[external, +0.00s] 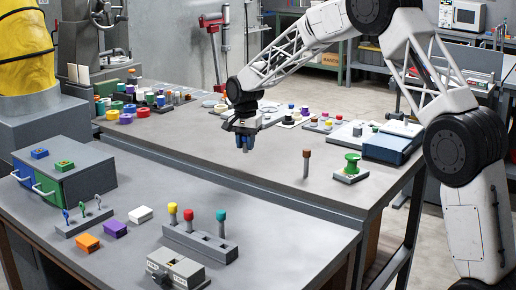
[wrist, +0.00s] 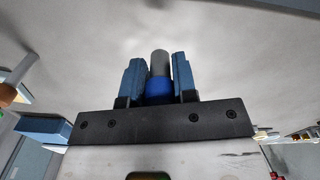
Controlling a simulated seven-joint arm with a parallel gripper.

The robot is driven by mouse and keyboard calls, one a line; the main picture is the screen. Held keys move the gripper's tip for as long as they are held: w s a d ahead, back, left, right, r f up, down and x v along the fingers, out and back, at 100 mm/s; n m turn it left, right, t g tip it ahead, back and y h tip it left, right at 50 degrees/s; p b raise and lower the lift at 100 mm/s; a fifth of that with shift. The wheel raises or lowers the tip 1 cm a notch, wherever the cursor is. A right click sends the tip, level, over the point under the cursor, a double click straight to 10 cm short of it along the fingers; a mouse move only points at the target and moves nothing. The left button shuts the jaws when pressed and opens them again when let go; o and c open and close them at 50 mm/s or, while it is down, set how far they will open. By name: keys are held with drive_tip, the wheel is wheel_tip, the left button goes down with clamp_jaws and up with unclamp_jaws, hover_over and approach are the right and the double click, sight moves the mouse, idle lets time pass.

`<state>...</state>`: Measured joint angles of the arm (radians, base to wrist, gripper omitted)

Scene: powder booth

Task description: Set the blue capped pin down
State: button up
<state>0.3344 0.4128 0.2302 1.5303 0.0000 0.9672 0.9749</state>
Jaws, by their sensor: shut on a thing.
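My gripper (external: 243,142) hangs over the rear bench in the external view, fingers pointing down. In the wrist view its two blue fingers are shut on the blue capped pin, with the blue cap (wrist: 159,90) between them and the grey shaft reaching out past it. In the external view the pin is too small to tell apart from the blue fingers. A grey block (external: 215,250) on the front bench carries yellow (external: 172,208), red (external: 188,215) and teal (external: 221,216) capped pins standing upright.
A brown-topped post (external: 306,163) and a green spool (external: 352,164) stand to the right on the rear bench. A blue case (external: 390,149) lies behind them. A green and blue drawer box (external: 85,178) is at left on the front bench. Bench (external: 215,165) below my gripper looks clear.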

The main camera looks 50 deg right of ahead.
hover_over(231, 157)
drive_tip(key=shift+s+a+f, duration=0.1)
drive_tip(key=shift+s+f, duration=0.1)
drive_tip(key=shift+f, duration=0.25)
drive_tip(key=shift+f, duration=0.1)
drive_tip(key=shift+f, duration=1.65)
drive_tip(key=shift+f, duration=0.1)
drive_tip(key=o, duration=1)
drive_tip(key=shift+c, duration=0.2)
wheel_tip(231, 157, up, 12)
